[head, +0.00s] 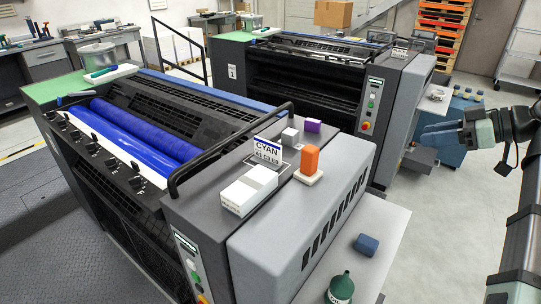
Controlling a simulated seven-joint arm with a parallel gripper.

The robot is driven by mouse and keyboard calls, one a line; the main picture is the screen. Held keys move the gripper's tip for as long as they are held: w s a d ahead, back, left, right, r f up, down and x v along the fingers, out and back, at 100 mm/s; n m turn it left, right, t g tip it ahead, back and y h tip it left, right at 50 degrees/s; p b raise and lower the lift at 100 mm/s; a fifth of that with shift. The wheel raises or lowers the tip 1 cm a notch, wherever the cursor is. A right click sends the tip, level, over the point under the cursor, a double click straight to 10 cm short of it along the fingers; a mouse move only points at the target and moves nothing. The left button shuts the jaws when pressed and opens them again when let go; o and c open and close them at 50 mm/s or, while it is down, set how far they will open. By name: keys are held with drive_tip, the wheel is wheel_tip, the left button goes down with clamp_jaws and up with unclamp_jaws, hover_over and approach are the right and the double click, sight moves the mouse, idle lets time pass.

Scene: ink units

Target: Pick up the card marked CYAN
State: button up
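The white card marked CYAN (267,152) stands upright on top of the near printing unit, its dark lettering facing the camera. Smaller marks show below the word, too small to read surely. My gripper (424,136) is at the right, well to the right of the card and apart from it. Its grey-blue fingers point left, in front of the far unit's end. I see nothing held, but the gap between the fingers is not clear at this size.

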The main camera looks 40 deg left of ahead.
drive_tip(key=a+h, duration=0.4)
drive_tip(key=a, duration=1.5)
drive_tip(key=h, duration=0.4)
hover_over(263, 159)
drive_tip(key=d, duration=0.4)
wheel_tip(263, 159, down, 12)
drive_tip(key=shift+s+f, duration=0.1)
drive_tip(key=shift+w+a+x, duration=0.1)
drive_tip(key=shift+w+x, duration=0.05)
drive_tip(key=shift+x, duration=0.75)
drive_tip(key=shift+w+a+x, duration=0.1)
drive_tip(key=shift+w+x, duration=0.05)
drive_tip(key=shift+x, duration=0.8)
drive_tip(key=shift+w+a+x, duration=0.1)
drive_tip(key=shift+w+x, duration=0.05)
drive_tip(key=shift+x, duration=0.75)
drive_tip(key=shift+c, duration=0.3)
clamp_jaws()
